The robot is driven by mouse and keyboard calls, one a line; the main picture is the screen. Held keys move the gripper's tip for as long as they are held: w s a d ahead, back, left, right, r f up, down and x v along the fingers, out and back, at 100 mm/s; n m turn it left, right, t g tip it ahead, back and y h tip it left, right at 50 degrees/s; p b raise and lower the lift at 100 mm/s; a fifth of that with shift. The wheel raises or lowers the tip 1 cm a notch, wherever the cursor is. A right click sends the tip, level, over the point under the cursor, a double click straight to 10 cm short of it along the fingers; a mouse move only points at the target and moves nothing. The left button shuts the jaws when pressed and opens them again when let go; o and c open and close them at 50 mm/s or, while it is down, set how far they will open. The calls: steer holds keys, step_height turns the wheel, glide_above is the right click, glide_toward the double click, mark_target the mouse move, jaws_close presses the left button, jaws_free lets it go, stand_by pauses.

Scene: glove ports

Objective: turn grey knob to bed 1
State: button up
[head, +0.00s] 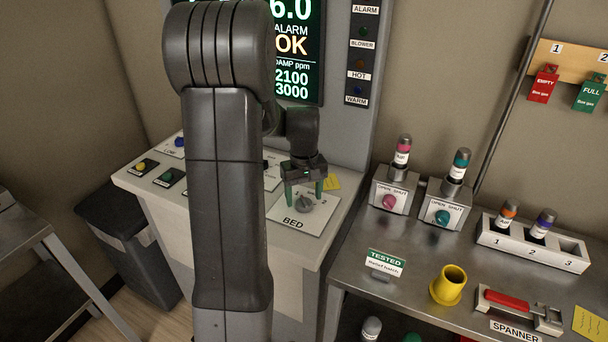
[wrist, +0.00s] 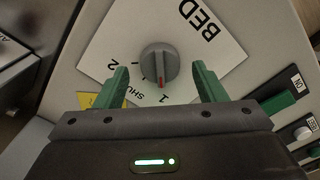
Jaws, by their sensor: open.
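The grey knob (head: 304,203) sits on a white plate marked BED (head: 293,222), on the sloped console top. In the wrist view the knob (wrist: 158,60) has a red pointer line aimed down at the printed 1 (wrist: 164,98). My gripper (head: 305,186) is open and empty at the knob, pointing down. In the wrist view its green fingers (wrist: 160,68) stand to either side of the knob, with gaps on both sides.
A yellow note (head: 332,181) lies beside the plate. Other buttons (head: 140,166) are on the console's left. To the right, a steel bench (head: 350,268) holds two OPEN/SHUT valve boxes (head: 389,201) (head: 442,217), a numbered rack (head: 565,262), a yellow cup (head: 449,287) and a spanner tray (head: 517,310).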

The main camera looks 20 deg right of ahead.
mark_target(304, 200)
step_height(304, 200, up, 12)
steer(key=shift+r+b, duration=0.2)
steer(key=shift+b, duration=0.2)
steer(key=shift+f, duration=0.1)
step_height(304, 200, down, 14)
steer(key=shift+r+p, duration=0.15)
steer(key=shift+p, duration=0.4)
steer(key=shift+r, duration=0.1)
stand_by(0.4)
